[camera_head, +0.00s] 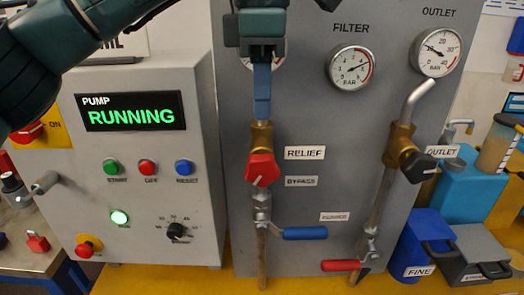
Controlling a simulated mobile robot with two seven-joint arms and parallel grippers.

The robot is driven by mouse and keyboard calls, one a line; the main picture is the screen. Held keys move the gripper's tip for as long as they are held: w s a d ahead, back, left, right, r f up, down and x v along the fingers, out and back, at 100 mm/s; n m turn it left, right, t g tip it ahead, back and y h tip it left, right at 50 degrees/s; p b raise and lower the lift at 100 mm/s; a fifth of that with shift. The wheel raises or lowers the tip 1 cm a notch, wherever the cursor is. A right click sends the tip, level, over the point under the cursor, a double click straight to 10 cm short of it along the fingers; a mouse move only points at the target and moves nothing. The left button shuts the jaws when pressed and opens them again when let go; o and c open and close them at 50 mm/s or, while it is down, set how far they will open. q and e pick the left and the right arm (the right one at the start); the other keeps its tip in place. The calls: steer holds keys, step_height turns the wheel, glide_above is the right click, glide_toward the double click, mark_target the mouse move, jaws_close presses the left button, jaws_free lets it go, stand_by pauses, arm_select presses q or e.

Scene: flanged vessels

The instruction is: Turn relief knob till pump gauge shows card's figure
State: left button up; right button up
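The red relief knob (262,170) sits on a brass valve, with a RELIEF label (305,153) to its right. My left gripper (262,112) points down in front of the panel above the knob, its blue fingers seen edge-on. The fingertips appear apart from the knob; whether they are open or shut is unclear. The gauge behind the gripper (245,62) is mostly covered, so its needle cannot be read. A white card or sign (132,44) at upper left is largely hidden by my arm; only "ML" shows. My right gripper is not in view.
The FILTER gauge (350,67) and OUTLET gauge (436,51) are to the right. A black outlet knob (418,167), blue lever (305,233) and red lever (341,265) stick out. The pump box (135,180) reads RUNNING. Blue and grey bins stand at lower right.

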mark_target(262, 155)
arm_select(q)
step_height(262, 155, down, 8)
steer(key=shift+w+f, duration=0.1)
steer(key=shift+f, duration=0.45)
steer(key=shift+c, duration=0.4)
